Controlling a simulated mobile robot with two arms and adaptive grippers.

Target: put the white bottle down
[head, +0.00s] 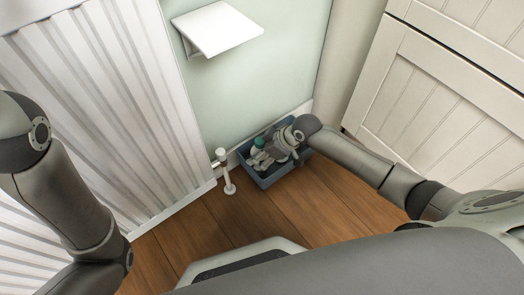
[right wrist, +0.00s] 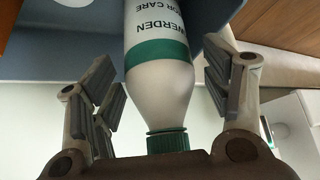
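The white bottle (right wrist: 160,90) with a green band and green cap is in the right wrist view, cap towards my palm. It lies between the fingers of my right gripper (right wrist: 165,95), which stand apart with gaps on both sides. In the head view, my right gripper (head: 279,151) is down at a blue bin (head: 268,182) on the floor and hides part of its inside. A green-topped item (head: 258,144) shows beside the fingers; I cannot tell if it is the same bottle. My left gripper is out of view.
A white pipe stub (head: 228,182) stands on the wooden floor left of the bin. A white ribbed radiator (head: 90,110) is at left, a white shelf (head: 216,28) on the wall above, and panelled cabinet doors (head: 440,95) at right. Floor in front of the bin is clear.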

